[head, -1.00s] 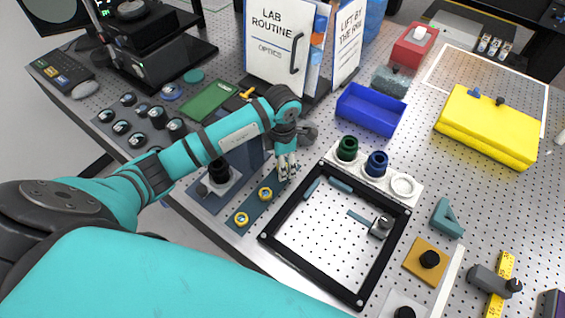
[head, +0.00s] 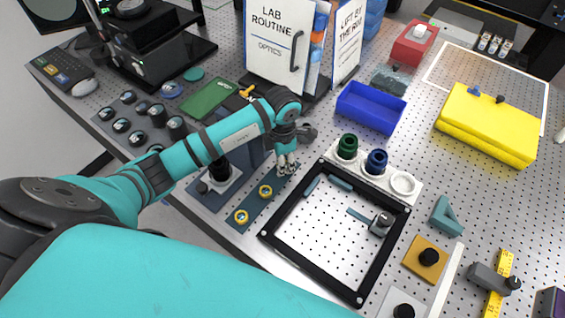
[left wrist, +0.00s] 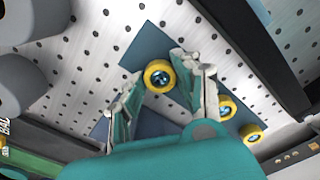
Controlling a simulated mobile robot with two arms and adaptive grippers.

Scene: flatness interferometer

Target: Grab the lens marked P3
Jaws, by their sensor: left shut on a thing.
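My left gripper (head: 287,168) is down at the far end of a blue strip plate (head: 253,208). In the left wrist view its two fingers (left wrist: 162,80) stand on either side of a yellow-ringed lens (left wrist: 160,76) and are shut on it. This lens is hidden by the gripper in the head view. Two similar yellow-ringed lenses (head: 265,192) and (head: 241,217) sit in a row on the plate, nearer the table's front edge. They also show in the left wrist view (left wrist: 251,133). I cannot read any marking on the lenses. My right gripper is not in view.
A black square frame (head: 283,257) lies right of the plate. A white holder (head: 410,197) with green and dark blue lenses stands behind it. A blue base with a black knob (head: 219,168) stands left of the gripper. A blue bin (head: 370,108) and an upright lab binder (head: 280,50) are farther back.

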